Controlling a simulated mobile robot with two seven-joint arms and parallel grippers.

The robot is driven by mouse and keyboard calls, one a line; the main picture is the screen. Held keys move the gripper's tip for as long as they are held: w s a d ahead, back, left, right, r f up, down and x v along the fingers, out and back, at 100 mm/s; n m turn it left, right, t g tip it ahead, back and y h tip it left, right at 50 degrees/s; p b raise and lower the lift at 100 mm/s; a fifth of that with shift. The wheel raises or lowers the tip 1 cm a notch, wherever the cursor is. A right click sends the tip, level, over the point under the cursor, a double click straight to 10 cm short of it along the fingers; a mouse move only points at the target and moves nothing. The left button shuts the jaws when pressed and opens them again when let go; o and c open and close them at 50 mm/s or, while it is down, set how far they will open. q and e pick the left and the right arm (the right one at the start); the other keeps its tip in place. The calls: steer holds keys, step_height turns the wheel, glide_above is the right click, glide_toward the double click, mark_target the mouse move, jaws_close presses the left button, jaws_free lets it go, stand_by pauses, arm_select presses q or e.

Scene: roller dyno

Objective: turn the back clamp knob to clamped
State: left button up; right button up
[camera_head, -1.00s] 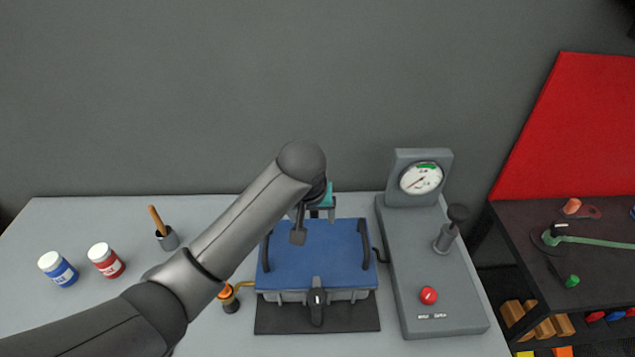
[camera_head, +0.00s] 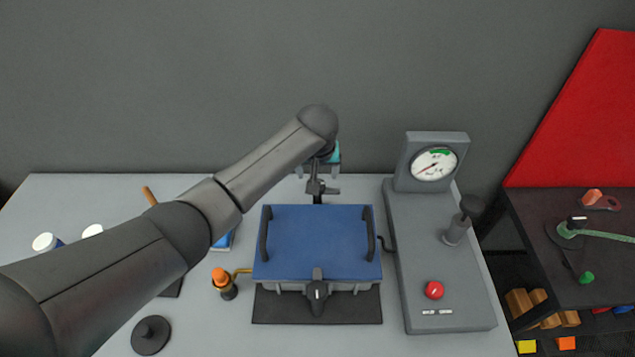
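The blue-lidded dyno box (camera_head: 316,242) sits on a black mat (camera_head: 275,312) with a black handle on each side. A dark clamp knob (camera_head: 317,292) shows on its front face. My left arm reaches across from the left to the box's back edge. My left gripper (camera_head: 318,189) is there, small and partly covered by my own wrist, behind the lid. The back clamp knob is not clearly visible; the gripper covers that area. I cannot tell whether the fingers are open or closed on something. My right gripper is not in view.
A grey console with a gauge (camera_head: 433,163), lever (camera_head: 461,222) and red button (camera_head: 434,290) stands right of the box. An orange-topped brass valve (camera_head: 223,281) is at its left. A black disc (camera_head: 151,335) lies front left. A dark shelf (camera_head: 590,260) stands right.

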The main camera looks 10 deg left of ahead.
mark_target(323, 190)
arm_select(q)
steer(key=b+x, duration=0.1)
steer(key=x, duration=0.5)
steer(key=shift+b, duration=0.4)
steer(key=shift+w+f, duration=0.3)
steer(key=shift+f, duration=0.3)
jaws_close()
